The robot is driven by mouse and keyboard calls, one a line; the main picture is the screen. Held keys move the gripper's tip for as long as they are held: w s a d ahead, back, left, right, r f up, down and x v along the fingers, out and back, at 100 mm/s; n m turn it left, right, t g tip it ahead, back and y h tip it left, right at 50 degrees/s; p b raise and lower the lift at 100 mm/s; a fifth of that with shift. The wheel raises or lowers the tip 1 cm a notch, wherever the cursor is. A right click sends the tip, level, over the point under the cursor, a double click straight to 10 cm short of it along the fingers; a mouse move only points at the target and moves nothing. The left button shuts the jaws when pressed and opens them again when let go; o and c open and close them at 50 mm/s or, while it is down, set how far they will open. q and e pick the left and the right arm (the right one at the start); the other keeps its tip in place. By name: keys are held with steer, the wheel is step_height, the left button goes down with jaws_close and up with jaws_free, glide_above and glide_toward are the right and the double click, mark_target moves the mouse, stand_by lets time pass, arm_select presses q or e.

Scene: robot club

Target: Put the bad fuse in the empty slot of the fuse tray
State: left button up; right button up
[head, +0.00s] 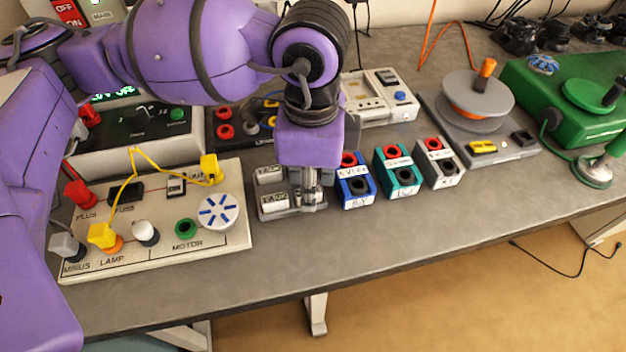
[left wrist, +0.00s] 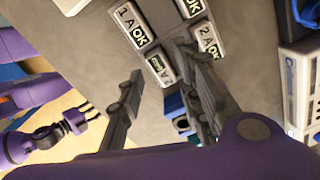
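The grey fuse tray (head: 268,214) lies on the bench right of the circuit board. In the left wrist view its label blocks read 1 A OK (left wrist: 134,28) and 2 A OK (left wrist: 208,42). A darker compartment (left wrist: 160,67) shows between them; I cannot tell whether it holds a fuse. My left gripper (head: 312,200) points down at the tray's right side. Its fingers (left wrist: 160,80) are apart with nothing seen between them. No fuse is clearly marked bad. A dark fuse holder (head: 126,192) sits on the board. My right gripper (left wrist: 74,119) shows small, away from the tray.
The circuit board (head: 205,240) with yellow leads stands left. Blue (head: 356,190), teal (head: 397,172) and grey (head: 440,163) blocks stand close right of my left gripper. A spool stand (head: 475,105) and green machine (head: 565,95) are farther right. The front bench strip is clear.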

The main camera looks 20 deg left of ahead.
arm_select(q)
step_height(320, 180, up, 11)
steer(key=shift+d+r, duration=0.15)
steer(key=shift+r, duration=0.05)
stand_by(0.3)
stand_by(0.4)
stand_by(0.5)
steer(key=shift+s+f, duration=0.1)
stand_by(0.3)
